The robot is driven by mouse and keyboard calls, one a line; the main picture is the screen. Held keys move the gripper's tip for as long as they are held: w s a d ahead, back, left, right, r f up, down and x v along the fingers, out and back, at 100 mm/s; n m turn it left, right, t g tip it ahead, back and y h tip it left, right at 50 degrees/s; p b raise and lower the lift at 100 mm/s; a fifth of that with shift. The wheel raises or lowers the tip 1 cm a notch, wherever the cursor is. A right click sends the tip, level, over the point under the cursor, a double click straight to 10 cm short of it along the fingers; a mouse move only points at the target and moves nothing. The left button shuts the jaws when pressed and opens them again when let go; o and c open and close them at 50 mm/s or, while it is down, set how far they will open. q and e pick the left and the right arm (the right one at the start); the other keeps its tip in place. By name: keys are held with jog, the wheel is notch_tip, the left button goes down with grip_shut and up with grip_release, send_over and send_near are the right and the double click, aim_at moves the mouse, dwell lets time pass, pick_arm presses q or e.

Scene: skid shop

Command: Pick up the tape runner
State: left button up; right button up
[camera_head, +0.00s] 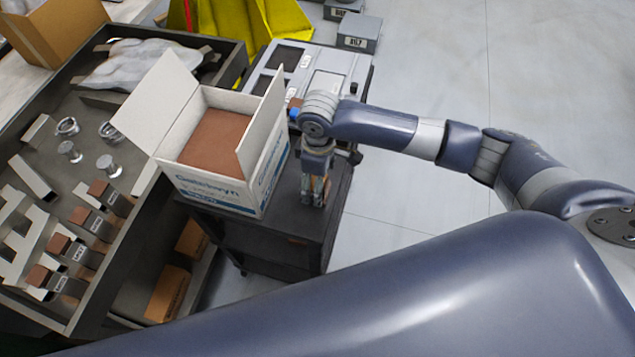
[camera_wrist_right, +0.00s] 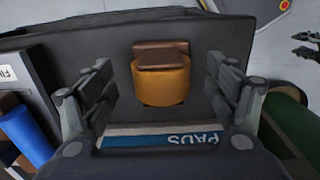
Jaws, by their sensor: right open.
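My right gripper (camera_head: 314,195) points down over the dark cart top beside the white carton. In the right wrist view its fingers (camera_wrist_right: 158,95) are spread wide. An orange-tan rounded thing with a brown block-like top (camera_wrist_right: 163,78), which looks like the tape runner, lies between and ahead of the fingers. It appears clear of both fingers. In the head view the gripper mostly hides it. A dark finger-like shape (camera_wrist_right: 305,46) at the right edge of the wrist view may be my left gripper; its opening is unclear. The head view does not show the left gripper.
The open white carton (camera_head: 224,190) stands close left of the right gripper on the dark cart (camera_head: 285,246). Grey equipment (camera_head: 325,75) stands behind. A workbench tray (camera_head: 120,270) with labelled blocks and metal parts is at left. Open floor (camera_head: 430,80) lies to the right.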

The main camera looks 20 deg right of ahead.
notch_tip(320, 180, down, 2)
jog(key=shift+s+f+p, duration=0.1)
jog(key=shift+f+p, duration=0.05)
jog(key=shift+p, duration=0.15)
pick_arm(q)
jog(key=w+r, duration=0.2)
jog(key=w, duration=0.3)
pick_arm(e)
jog(key=shift+f, duration=0.5)
jog(key=c, duration=1.3)
jog(key=shift+r+b, duration=0.4)
jog(key=shift+r, duration=0.35)
jog(key=shift+s+a+r+b, duration=0.2)
jog(key=shift+r+b, duration=0.1)
jog(key=shift+r, duration=0.2)
jog(key=shift+s+a+r+b, duration=0.15)
jog(key=shift+r+b, duration=0.1)
jog(key=shift+r, duration=0.2)
pick_arm(q)
notch_tip(320, 180, down, 6)
jog(key=s+b, duration=0.2)
jog(key=b, duration=0.1)
jog(key=shift+s+r, duration=0.2)
pick_arm(e)
jog(key=s+a+r, duration=0.1)
jog(key=s+a, duration=0.7)
jog(key=s, duration=0.4)
jog(key=shift+s+a+r, duration=0.2)
jog(key=shift+s+r, duration=0.1)
